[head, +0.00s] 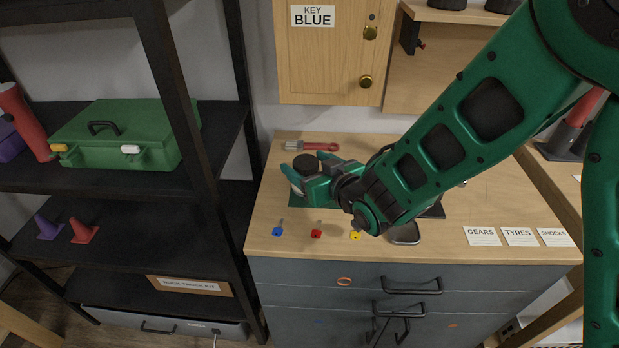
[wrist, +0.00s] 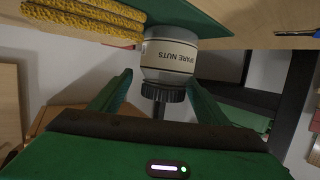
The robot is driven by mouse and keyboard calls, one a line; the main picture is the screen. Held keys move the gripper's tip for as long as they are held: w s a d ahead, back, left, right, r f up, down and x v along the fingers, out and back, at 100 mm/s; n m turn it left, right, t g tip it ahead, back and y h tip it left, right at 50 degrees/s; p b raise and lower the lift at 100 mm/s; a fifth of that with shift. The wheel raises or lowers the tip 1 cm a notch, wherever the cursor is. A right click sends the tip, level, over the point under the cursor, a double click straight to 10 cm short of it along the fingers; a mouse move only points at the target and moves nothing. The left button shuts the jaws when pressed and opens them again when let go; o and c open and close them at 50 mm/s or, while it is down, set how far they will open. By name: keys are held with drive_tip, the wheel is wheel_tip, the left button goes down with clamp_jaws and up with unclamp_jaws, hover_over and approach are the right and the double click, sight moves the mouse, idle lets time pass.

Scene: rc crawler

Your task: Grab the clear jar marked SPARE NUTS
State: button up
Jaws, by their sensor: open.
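The clear jar marked SPARE NUTS (wrist: 170,58) shows upside down in the wrist view, with its pale label and a dark ribbed lid (wrist: 163,93). Its base is against a green mat (wrist: 215,18). In the wrist view my gripper (wrist: 160,80) has its fingers apart, one on each side of the jar, with gaps visible near the lid. In the head view my gripper (head: 302,180) is around the jar, whose dark lid (head: 305,160) shows above the fingers. Most of the jar's body is hidden there.
Blue (head: 278,231), red (head: 316,233) and yellow (head: 356,235) keys lie along the bench's front. A red-handled brush (head: 322,147) lies behind the jar. A black shelf (head: 195,130) with a green toolbox (head: 120,145) stands left. A wooden cabinet (head: 330,70) hangs above.

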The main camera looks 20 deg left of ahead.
drive_tip(key=shift+x, duration=1.85)
drive_tip(key=shift+r, duration=0.1)
drive_tip(key=c, duration=1.2)
